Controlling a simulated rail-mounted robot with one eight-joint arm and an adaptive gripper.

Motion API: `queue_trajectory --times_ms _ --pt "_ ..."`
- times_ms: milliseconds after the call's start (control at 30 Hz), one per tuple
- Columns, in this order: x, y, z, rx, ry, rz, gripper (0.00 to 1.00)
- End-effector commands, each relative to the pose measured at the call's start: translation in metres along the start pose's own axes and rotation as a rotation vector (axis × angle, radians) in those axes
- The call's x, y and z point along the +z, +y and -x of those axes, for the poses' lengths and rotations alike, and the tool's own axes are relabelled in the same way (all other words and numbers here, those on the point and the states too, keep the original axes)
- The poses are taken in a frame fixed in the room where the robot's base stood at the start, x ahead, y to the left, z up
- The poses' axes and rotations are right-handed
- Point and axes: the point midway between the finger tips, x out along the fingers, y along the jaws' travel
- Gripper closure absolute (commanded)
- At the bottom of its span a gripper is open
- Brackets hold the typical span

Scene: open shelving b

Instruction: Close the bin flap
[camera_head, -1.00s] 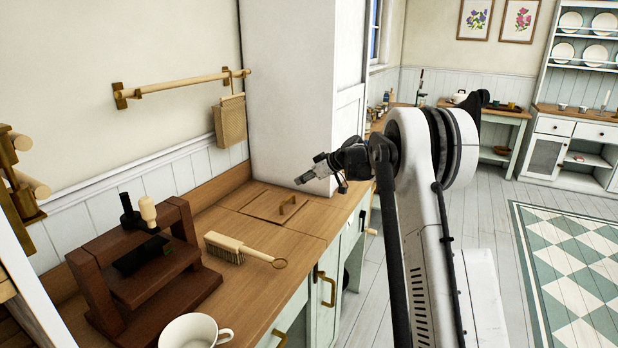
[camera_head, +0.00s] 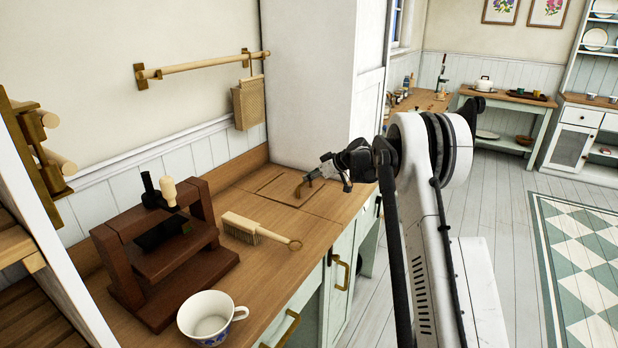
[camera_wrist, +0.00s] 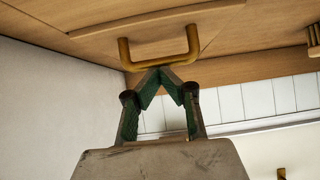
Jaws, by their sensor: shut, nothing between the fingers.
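The bin flap (camera_head: 277,187) is a square wooden panel set in the countertop near the tall white cabinet. It lies flat or nearly flat; I cannot tell whether it is fully flush. Its brass handle (camera_head: 305,188) is partly hidden by my gripper (camera_head: 320,172), which is over the flap's right side. In the wrist view, the gripper's green-lined fingers (camera_wrist: 160,72) meet at the tips, empty. The tips are right by the middle of the U-shaped handle (camera_wrist: 160,63), and I cannot tell whether they touch it.
A brush (camera_head: 258,231), a dark wooden press (camera_head: 165,255) and a white cup (camera_head: 212,318) stand on the counter to the left. The tall white cabinet (camera_head: 310,90) rises close behind the flap. A rail (camera_head: 205,67) with a hanging board is on the wall.

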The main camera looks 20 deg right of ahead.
Motion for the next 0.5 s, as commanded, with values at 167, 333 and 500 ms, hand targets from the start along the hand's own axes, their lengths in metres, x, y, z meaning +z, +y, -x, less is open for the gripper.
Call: queue_trajectory --times_ms 167,333,500 --pt "0.011 0.0 -0.006 0.0 0.0 0.0 1.0" --pt "0.02 0.0 -0.01 0.0 0.0 0.0 1.0" --pt "0.018 0.0 -0.01 0.0 -0.001 0.001 1.0"
